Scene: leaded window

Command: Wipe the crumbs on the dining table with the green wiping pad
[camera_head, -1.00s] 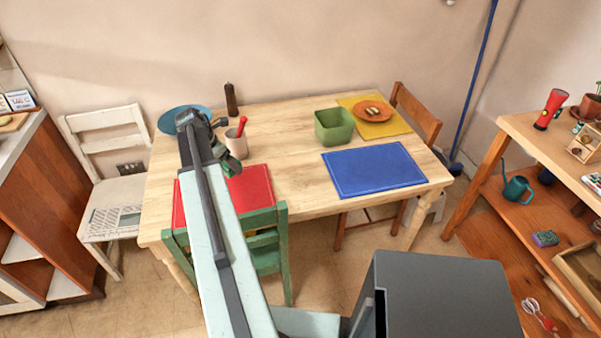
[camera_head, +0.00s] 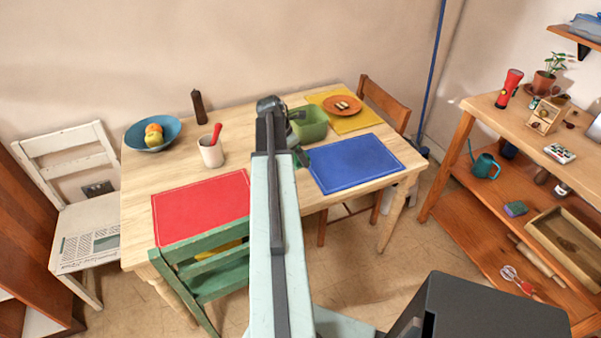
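The dining table (camera_head: 180,173) is pale wood and stands against the back wall. I make out no crumbs on its visible top; my arm hides part of the middle. My gripper (camera_head: 300,154) is over the table, between the red mat and the blue mat. It is small and mostly behind my arm's end, and its fingers are not clear. A dark green patch shows at the gripper; I cannot tell whether it is the green wiping pad or part of the gripper. A green and purple sponge-like block (camera_head: 516,208) lies on the right shelf.
The table holds a red mat (camera_head: 200,208), blue mat (camera_head: 355,163), green tub (camera_head: 311,124), orange plate (camera_head: 342,104) on a yellow mat (camera_head: 362,121), blue fruit bowl (camera_head: 136,139), cup (camera_head: 210,154) and pepper mill (camera_head: 198,107). Chairs stand around it, including a green one (camera_head: 215,280) in front.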

